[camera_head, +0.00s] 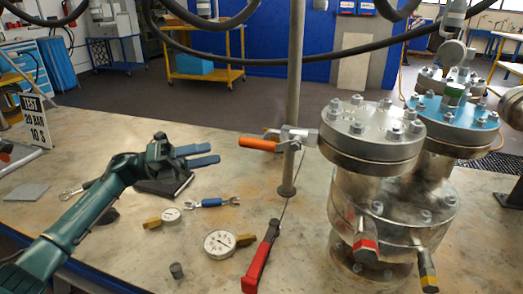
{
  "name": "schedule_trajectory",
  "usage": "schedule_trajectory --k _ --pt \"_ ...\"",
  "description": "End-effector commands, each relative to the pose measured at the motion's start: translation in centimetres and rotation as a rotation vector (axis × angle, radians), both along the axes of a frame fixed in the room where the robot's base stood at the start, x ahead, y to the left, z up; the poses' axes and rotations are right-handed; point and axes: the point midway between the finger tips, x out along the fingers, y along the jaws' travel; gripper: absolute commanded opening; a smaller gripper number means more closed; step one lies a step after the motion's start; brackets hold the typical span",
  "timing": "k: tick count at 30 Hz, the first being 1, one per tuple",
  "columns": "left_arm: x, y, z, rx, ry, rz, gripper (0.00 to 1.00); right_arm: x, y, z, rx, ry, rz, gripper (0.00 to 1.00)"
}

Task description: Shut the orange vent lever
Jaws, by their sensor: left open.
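The orange vent lever (258,144) sticks out to the left, roughly level, from a small metal valve (298,136) at the vertical post. My left gripper (215,154) is open and empty, with two blue fingers pointing right toward the lever. In the picture its fingertips are a short gap left of the lever's free end; the depth between them is hard to judge. My right gripper is not in view.
Below the fingers lie a blue-handled wrench (212,202), two gauges, the larger a white-faced gauge (219,243), and a red-handled tool (262,258). A thin metal post (294,80) rises beside the valve. Black hoses (300,62) hang across the top. The table's middle left is partly clear.

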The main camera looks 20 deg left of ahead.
Motion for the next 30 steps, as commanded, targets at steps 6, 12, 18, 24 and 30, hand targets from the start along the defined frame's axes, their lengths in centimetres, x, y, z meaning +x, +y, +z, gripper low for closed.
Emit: schedule_trajectory --k 6,12,18,24,30 --pt "1.2 -4.3 1.4 -0.004 -0.002 -0.004 0.43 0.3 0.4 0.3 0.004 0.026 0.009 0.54" --pt "2.4 -8.0 2.2 -0.003 -0.001 -0.003 0.43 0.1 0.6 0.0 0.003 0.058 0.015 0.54" --pt "3.1 -10.3 2.6 -0.002 0.001 0.000 0.43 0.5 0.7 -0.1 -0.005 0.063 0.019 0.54" --pt "3.3 -10.9 2.6 -0.001 0.001 -0.001 0.43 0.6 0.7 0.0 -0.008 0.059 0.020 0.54" --pt "3.3 -10.9 2.6 -0.002 0.001 0.000 0.43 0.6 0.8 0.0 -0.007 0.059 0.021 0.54"
